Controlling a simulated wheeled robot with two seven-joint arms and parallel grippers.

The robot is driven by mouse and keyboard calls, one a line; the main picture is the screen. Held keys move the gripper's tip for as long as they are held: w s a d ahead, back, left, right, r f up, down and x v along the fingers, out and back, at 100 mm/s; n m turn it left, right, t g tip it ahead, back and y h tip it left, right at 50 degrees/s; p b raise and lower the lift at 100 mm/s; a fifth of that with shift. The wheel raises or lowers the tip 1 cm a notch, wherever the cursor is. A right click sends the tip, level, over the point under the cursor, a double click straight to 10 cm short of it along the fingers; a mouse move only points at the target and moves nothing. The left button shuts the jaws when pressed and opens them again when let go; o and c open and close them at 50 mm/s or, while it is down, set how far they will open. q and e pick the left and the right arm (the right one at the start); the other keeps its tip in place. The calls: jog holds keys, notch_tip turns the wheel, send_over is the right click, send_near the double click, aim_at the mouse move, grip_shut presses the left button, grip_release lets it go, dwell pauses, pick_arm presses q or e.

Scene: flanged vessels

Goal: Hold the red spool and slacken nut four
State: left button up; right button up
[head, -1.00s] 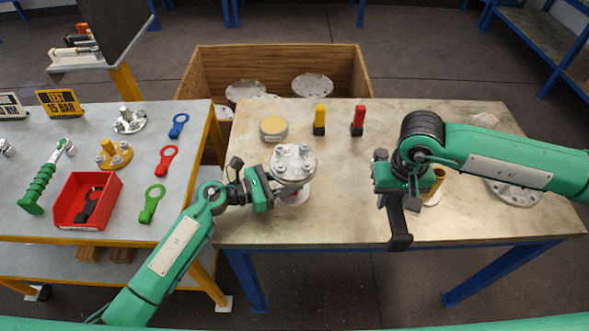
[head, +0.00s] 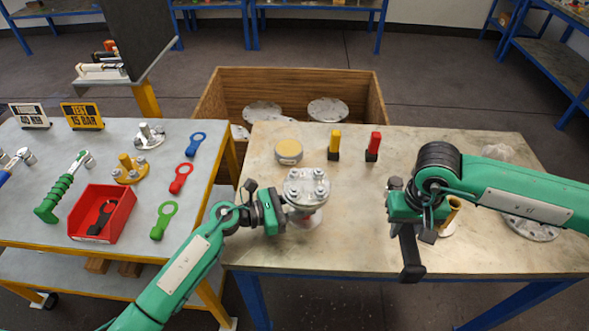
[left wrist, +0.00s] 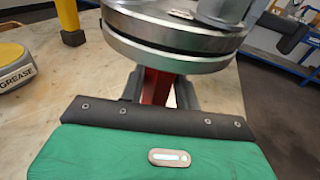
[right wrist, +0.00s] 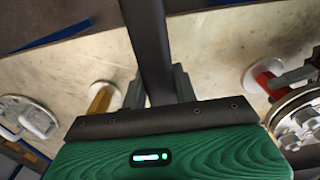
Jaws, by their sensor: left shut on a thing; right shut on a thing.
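The red spool (head: 307,186) stands upright on the right-hand table, with several nuts on its grey top flange. Its red neck shows in the left wrist view (left wrist: 158,88), under the flange. My left gripper (head: 281,211) is shut on that neck from the left. No nut numbers can be read, so I cannot tell which is nut four. My right gripper (head: 408,212) is shut on a black bar-like tool (head: 410,252), to the right of the spool and apart from it. The tool points toward the table's front edge; its far end is cut off in the right wrist view (right wrist: 148,40).
A brass-coloured spool (head: 454,204) stands beside my right gripper. A grease tin (head: 288,152), a yellow marker (head: 334,145) and a red one (head: 373,146) stand farther back. The left table holds coloured ring wrenches and a red bin (head: 124,222). A wooden crate (head: 212,105) lies behind.

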dwell(0.6)
jog(key=a+r+n, duration=0.4)
jog(key=a+r, duration=0.7)
jog(key=a, duration=0.4)
jog(key=shift+n, duration=0.3)
jog(key=shift+w+a+f, duration=0.2)
jog(key=shift+a+f, duration=0.25)
jog(key=shift+a, duration=0.3)
jog(key=shift+w+a+f, duration=0.25)
jog(key=shift+a+f, duration=0.15)
jog(key=shift+a, duration=0.35)
jog(key=shift+w+a+f, duration=0.2)
jog(key=shift+a+f, duration=0.25)
jog(key=shift+a, duration=0.3)
jog(key=shift+f, duration=0.1)
jog(key=shift+f, duration=1.15)
